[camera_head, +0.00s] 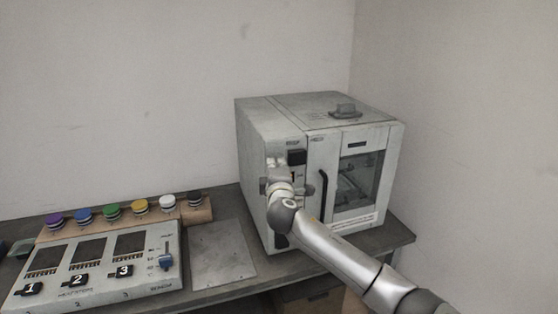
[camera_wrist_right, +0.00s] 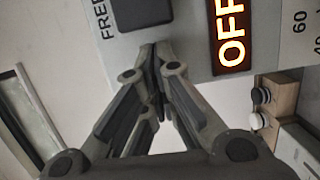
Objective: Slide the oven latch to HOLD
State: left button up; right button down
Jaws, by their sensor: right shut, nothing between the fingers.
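The oven (camera_head: 325,165) is a pale grey box on the table, with a control strip left of its glass door. A dark block, which looks like the latch (camera_head: 297,157), sits high on that strip. It also shows at the top of the right wrist view (camera_wrist_right: 143,10), with the word FREE next to it. My right gripper (camera_wrist_right: 153,48) is shut and empty, its fingertips pointing at the panel close to the block's edge. I cannot tell whether they touch it. In the head view my wrist hides much of the gripper and panel. My left gripper is not in view.
A lit display reading OFF (camera_wrist_right: 232,35) is beside the block. The door has a dark vertical handle (camera_head: 323,192). A numbered console (camera_head: 95,265) and a rack with several coloured knobs stand left. A bare plate (camera_head: 222,255) lies between. A wall stands right.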

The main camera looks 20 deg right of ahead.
aim_at(292, 161)
jog(key=shift+d, duration=0.45)
jog(key=shift+a, duration=0.15)
jog(key=d, duration=0.4)
jog(key=shift+d, duration=0.25)
jog(key=shift+w+a, duration=0.1)
